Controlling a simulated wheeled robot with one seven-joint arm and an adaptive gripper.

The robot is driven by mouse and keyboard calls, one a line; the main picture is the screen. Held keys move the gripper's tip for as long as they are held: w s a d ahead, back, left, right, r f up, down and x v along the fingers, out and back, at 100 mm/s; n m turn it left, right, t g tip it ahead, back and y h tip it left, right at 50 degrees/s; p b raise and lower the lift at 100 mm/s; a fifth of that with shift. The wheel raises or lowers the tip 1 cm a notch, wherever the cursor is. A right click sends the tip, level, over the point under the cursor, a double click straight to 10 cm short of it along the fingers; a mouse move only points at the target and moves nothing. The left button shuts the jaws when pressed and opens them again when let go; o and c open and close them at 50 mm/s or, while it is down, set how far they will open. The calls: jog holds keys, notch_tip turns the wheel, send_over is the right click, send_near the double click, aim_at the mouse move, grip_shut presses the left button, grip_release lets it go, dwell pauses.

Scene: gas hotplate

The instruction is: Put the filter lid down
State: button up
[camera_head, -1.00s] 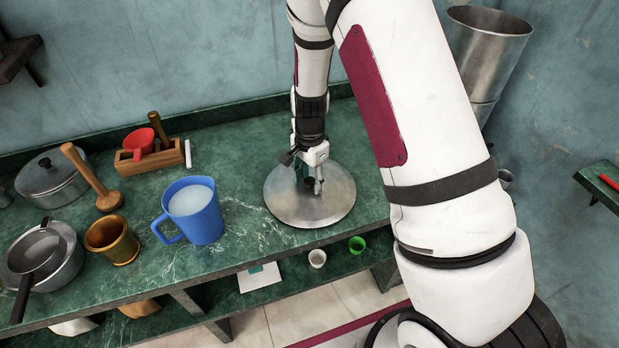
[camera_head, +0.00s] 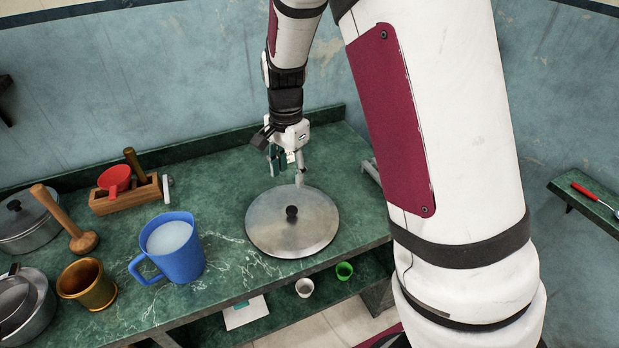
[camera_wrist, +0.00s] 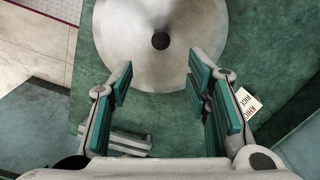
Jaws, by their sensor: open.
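The filter lid (camera_head: 270,222) is a round grey metal disc with a small black knob at its centre. It lies flat on the green marble counter, right of the blue jug. My gripper (camera_head: 286,172) is above and behind the lid, apart from its knob. In the wrist view the lid (camera_wrist: 160,62) shows at the top, with its upper part cut off by the frame. There my gripper (camera_wrist: 163,82) has its green-padded fingers spread wide with nothing between them.
On the green counter (camera_head: 225,285) left of the lid stand a blue jug (camera_head: 178,256), a brass mortar (camera_head: 90,288), a wooden pestle (camera_head: 72,225), a wooden box (camera_head: 125,195) with a red scoop, and pots. Small white (camera_head: 304,288) and green (camera_head: 344,270) cups sit on the lower shelf.

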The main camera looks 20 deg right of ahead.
jog(key=s+r+n+t, duration=0.2)
jog(key=s+r+n, duration=0.4)
jog(key=s+r, duration=0.7)
jog(key=s+r+n+t, duration=0.1)
jog(key=s+r+n, duration=0.2)
jog(key=s, duration=0.3)
jog(key=s+r+n+t, duration=0.1)
jog(key=s+r+n, duration=0.2)
jog(key=s, duration=0.3)
jog(key=shift+s+d+n+t, duration=0.2)
jog(key=shift+n+t, duration=0.2)
jog(key=shift+n, duration=0.2)
